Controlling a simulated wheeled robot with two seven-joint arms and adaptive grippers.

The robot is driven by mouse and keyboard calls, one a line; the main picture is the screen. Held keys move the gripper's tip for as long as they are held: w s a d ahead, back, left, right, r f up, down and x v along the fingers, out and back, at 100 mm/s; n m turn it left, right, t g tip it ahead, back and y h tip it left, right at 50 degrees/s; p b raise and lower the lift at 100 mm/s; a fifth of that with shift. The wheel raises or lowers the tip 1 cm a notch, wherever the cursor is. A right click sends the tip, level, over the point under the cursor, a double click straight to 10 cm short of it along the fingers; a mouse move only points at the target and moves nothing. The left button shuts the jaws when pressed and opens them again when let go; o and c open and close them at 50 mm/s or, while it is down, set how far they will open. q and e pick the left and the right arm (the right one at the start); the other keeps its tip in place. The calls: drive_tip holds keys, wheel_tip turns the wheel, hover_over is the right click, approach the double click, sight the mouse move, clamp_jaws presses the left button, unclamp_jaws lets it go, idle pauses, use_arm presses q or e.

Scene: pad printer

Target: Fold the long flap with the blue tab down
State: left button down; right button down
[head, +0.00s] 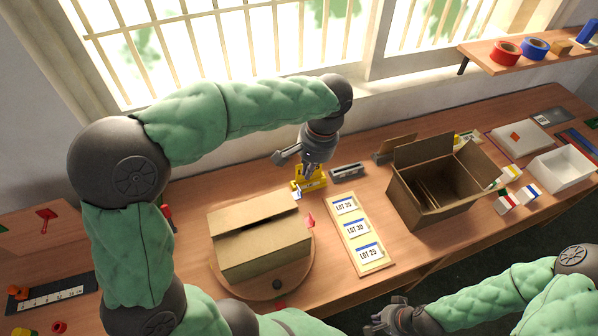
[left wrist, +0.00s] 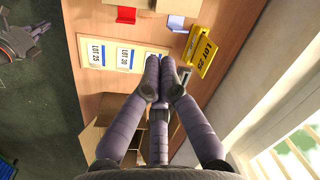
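A cardboard box (head: 262,255) sits on a round wooden turntable (head: 225,283). A broad tan flap (head: 255,218) spans its top; I cannot tell how far it is tilted. A small pale-blue tab (head: 297,195) shows at the far right corner, and a red tab (head: 310,220) on the right side. The red tab also shows in the left wrist view (left wrist: 177,22). My left gripper (head: 298,162) is beyond the box's far right corner, apart from it and above a yellow stand (head: 308,184). Its fingers (left wrist: 162,65) are drawn together, empty. My right gripper (head: 398,318) is low at the front, away from the box.
A board with LOT cards (head: 360,234) lies right of the turntable. An open carton (head: 437,185) stands further right, with small boxes and a white tray (head: 562,168) beyond. A grey block (head: 348,170) is beside the yellow stand. The window wall bounds the back.

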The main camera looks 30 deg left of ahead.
use_arm(q)
drive_tip(key=w+a+r+m+g+h+p, duration=0.1)
drive_tip(key=w+a+r+m+h+p, duration=0.2)
drive_tip(key=a+m+p, duration=0.35)
drive_tip(key=m, duration=0.1)
approach(300, 190)
drive_tip(key=shift+h, duration=0.3)
drive_tip(key=f, duration=0.4)
drive_tip(key=s+f, duration=0.1)
drive_tip(key=f, duration=0.2)
drive_tip(key=shift+d, duration=0.25)
drive_tip(key=shift+s+d+f, duration=0.5)
drive_tip(key=shift+d+f, duration=0.1)
drive_tip(key=shift+f, duration=0.05)
drive_tip(key=shift+r, duration=0.15)
